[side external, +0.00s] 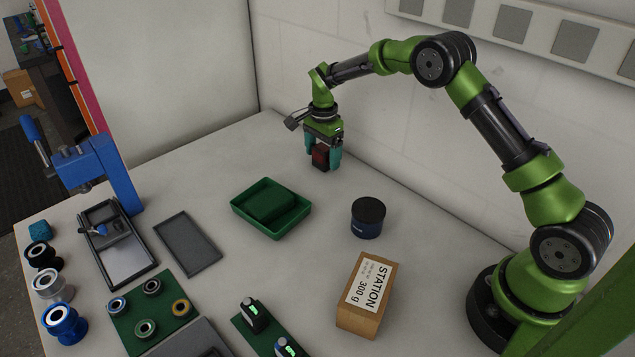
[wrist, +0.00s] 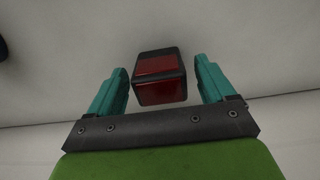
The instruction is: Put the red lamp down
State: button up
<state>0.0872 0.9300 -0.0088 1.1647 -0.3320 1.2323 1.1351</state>
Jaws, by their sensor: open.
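The red lamp (side external: 320,156) is a small dark block with red faces, near the back of the table by the wall. In the wrist view the lamp (wrist: 159,78) sits between the two teal fingers, with a gap visible on its right and a narrower one or contact on its left. My gripper (side external: 323,158) is open around the lamp. In the wrist view my gripper (wrist: 165,88) shows both fingers apart. The lamp appears to be at or very near the table surface; the side view does not show clearly whether it rests there.
A green tray (side external: 271,229) holding a green block, a dark round tin (side external: 368,217) and a cardboard box (side external: 367,295) stand in front of my gripper. A blue press (side external: 97,170), a grey tray (side external: 187,243) and several spools are at left. The table around the lamp is clear.

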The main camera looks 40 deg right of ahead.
notch_tip(320, 180, up, 12)
jog(key=f, duration=0.1)
notch_tip(320, 180, up, 7)
jog(key=n+t, duration=0.1)
jog(key=n, duration=0.1)
send_over(323, 148)
jog(key=s+a, duration=0.1)
jog(key=s, duration=0.3)
jog(key=s+a+r+n+t+y, duration=0.1)
jog(key=s+a+r+n+t, duration=0.2)
jog(key=s+r, duration=0.5)
jog(key=s+a+f+n+t, duration=0.1)
jog(key=s+n, duration=0.3)
jog(key=s, duration=0.5)
jog(key=s+a+f+n+t+y, duration=0.1)
jog(key=s+a+f+n+t, duration=0.1)
jog(key=s+n, duration=0.3)
jog(key=s+a, duration=0.1)
jog(key=s, duration=0.3)
jog(key=shift+s+f, duration=0.2)
jog(key=shift+s, duration=0.2)
jog(key=shift+a, duration=0.1)
